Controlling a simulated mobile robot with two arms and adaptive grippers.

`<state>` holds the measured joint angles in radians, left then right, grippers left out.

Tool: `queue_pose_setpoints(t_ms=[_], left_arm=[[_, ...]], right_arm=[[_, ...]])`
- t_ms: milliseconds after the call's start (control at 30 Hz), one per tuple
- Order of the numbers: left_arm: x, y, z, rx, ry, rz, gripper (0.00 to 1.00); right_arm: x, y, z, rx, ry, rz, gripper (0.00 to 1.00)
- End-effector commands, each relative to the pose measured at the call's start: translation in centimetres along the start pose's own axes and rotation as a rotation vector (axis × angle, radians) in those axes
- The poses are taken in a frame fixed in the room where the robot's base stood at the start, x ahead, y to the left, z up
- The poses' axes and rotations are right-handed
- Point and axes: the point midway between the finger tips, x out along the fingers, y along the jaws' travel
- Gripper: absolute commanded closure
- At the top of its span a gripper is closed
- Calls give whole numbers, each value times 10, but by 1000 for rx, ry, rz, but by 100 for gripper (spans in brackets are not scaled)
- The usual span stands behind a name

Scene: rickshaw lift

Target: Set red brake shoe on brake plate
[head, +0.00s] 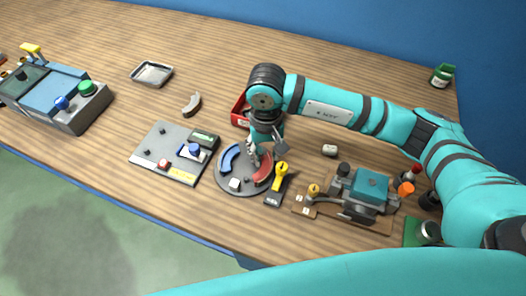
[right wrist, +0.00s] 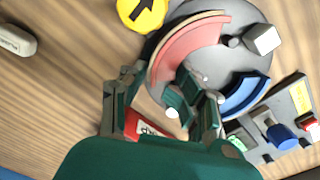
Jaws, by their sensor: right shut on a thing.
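The brake plate (head: 222,178) is a round dark grey disc on the wooden table; it also shows in the right wrist view (right wrist: 225,58). The red brake shoe (head: 264,172) is a curved piece along the right side of the disc. In the right wrist view the shoe (right wrist: 192,42) arcs along the disc's edge. I cannot tell whether the shoe rests fully on the plate. A blue shoe (head: 228,158) lies opposite it. My left gripper is not in view.
A grey board (head: 150,148) is at left, a teal-topped device (head: 368,188) at right. A grey curved piece (head: 192,104) lies farther back.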

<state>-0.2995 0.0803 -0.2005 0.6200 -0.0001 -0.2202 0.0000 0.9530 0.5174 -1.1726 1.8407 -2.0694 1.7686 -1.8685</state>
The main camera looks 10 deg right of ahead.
Motion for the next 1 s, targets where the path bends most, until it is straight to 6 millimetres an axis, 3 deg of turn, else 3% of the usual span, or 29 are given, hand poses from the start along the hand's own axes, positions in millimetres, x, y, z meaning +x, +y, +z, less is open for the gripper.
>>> queue_pose_setpoints(t_ms=[1000], left_arm=[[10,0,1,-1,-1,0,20]], right_arm=[[-2,-9,0,-5,5,-12,100]])
